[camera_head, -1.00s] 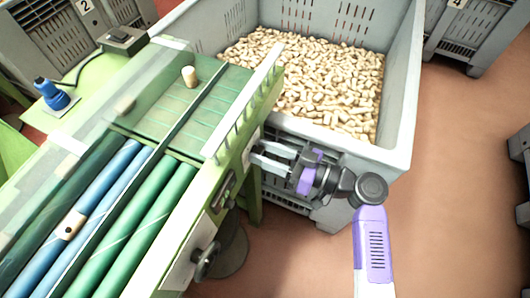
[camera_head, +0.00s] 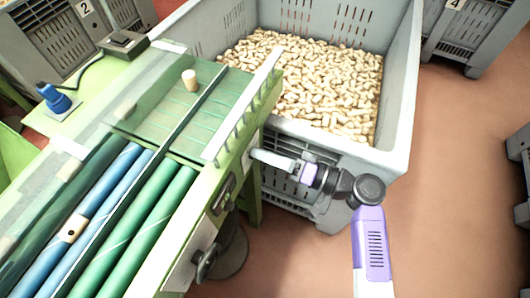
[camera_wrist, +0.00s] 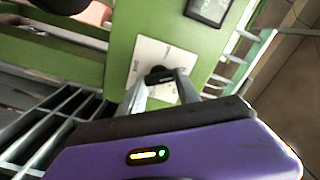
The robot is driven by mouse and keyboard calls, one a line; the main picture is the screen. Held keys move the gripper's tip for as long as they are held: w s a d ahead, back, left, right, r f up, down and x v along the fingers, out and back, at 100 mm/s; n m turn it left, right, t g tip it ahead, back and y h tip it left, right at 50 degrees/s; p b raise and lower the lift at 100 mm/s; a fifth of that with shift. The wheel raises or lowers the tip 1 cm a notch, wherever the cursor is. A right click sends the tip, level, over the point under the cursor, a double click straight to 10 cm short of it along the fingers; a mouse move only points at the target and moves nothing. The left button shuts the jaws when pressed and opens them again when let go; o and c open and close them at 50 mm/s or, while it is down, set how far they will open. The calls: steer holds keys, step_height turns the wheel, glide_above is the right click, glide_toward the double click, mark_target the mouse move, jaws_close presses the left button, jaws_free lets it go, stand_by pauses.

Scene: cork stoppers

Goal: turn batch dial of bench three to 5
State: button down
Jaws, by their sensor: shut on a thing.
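The dial (camera_wrist: 158,74) is a small dark knob on a white plate (camera_wrist: 150,52) on the bench's green side face, in the wrist view. The plate's markings are too small to read, so the dial's setting cannot be told. My gripper (camera_wrist: 160,82) is shut on the dial, one finger on each side of it. In the head view my gripper (camera_head: 256,154) reaches the right side of the green bench (camera_head: 238,172) from the right. There the fingers overlap and hide the dial.
A grey crate (camera_head: 402,100) full of corks stands behind and beside my gripper. A dark knob (camera_head: 204,262) sits lower on the bench side. A standing cork (camera_head: 189,80) is on the green belt. Open floor (camera_head: 465,180) lies to the right.

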stand_by(0.3)
steer(key=c, duration=0.9)
jaws_free()
steer(key=shift+d, duration=0.1)
steer(key=shift+v, duration=3.85)
